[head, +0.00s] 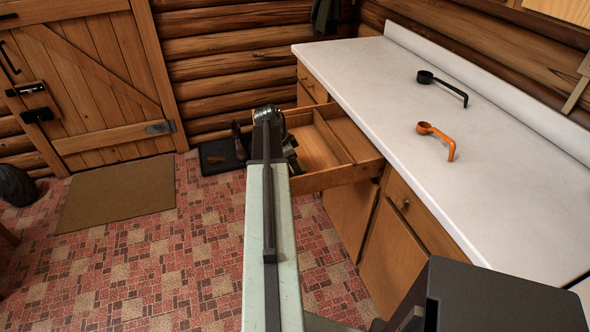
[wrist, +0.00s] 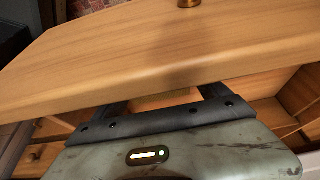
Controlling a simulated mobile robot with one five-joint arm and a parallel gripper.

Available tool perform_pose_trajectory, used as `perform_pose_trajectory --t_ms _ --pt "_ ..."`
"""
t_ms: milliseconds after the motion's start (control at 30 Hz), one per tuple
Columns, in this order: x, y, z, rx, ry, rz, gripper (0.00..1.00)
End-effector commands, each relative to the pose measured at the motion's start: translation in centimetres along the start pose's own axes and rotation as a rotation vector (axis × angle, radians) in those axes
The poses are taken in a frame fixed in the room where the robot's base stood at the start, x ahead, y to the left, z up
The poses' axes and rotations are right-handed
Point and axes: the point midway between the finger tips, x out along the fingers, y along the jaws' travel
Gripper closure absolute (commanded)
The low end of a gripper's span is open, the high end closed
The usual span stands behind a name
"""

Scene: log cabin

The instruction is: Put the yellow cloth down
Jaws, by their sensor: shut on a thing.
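My gripper (wrist: 165,100) is at the open drawer (head: 335,180). In the wrist view its two dark fingers run in behind a wooden panel of the drawer (wrist: 160,55), which hides the fingertips. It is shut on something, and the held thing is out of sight. I do not see the yellow cloth clearly in either view. A wood-coloured patch shows between the fingers. In the head view my arm hides part of the gripper and the drawer's left end.
The white counter (head: 400,70) runs along the right, with a black scoop (head: 440,85) and an orange scoop (head: 436,135) on it. A plank door (head: 85,75) and brown mat (head: 118,193) are at left.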

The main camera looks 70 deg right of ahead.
Motion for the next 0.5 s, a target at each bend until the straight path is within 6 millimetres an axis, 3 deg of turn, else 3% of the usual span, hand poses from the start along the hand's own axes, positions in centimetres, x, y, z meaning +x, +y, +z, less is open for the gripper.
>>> perform_pose_trajectory --t_ms 200,233,267,500 --pt "0.34 0.01 0.10 0.000 0.000 0.000 0.61" --pt "0.24 0.01 0.06 0.000 0.000 0.000 0.09" --pt "0.18 0.02 0.03 0.000 0.000 0.000 0.00" --pt "0.13 0.02 -0.01 0.001 0.000 0.000 0.00"
